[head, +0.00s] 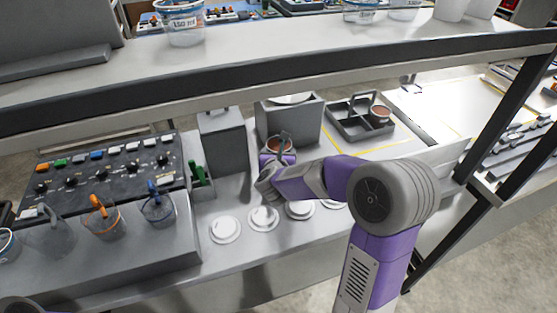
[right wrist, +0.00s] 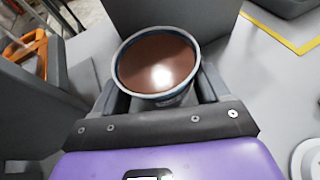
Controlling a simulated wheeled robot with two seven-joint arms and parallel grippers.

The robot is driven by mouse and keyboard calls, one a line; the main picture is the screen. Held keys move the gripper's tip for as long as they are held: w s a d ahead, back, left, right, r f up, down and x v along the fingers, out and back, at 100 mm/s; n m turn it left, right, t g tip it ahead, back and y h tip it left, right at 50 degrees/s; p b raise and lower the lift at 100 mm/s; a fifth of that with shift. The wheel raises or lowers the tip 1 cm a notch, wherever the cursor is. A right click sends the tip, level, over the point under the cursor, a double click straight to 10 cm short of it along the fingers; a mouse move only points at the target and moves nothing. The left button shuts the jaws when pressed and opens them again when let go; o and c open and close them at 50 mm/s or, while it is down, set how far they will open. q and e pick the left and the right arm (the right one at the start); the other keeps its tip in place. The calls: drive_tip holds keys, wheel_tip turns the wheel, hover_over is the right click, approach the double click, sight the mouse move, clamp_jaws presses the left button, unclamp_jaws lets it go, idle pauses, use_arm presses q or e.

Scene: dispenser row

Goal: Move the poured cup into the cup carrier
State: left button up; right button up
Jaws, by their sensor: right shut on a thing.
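The poured cup (head: 280,146) is filled with brown liquid and stands in front of the grey dispenser box. My right gripper (head: 277,159) is shut on it. In the right wrist view the cup (right wrist: 158,62) looks upright between the two fingers (right wrist: 160,98), its liquid level inside the rim. The dark grey cup carrier (head: 349,122) with a handle is on the counter to the right of the dispensers. One brown-filled cup (head: 380,113) sits in its right side. My left gripper is not in view; only a bit of purple arm shows at the bottom left.
Two grey dispenser boxes (head: 222,140) (head: 300,118) stand behind the cup. White round discs (head: 225,229) line the counter front. A control panel (head: 95,170) and tools in holders are at left. A shelf (head: 250,75) crosses above. Yellow tape (head: 395,143) marks the counter near the carrier.

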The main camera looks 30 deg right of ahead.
drive_tip(key=shift+f, duration=0.75)
drive_tip(key=shift+f+b, duration=0.15)
drive_tip(key=shift+b, duration=0.15)
drive_tip(key=o, duration=1.2)
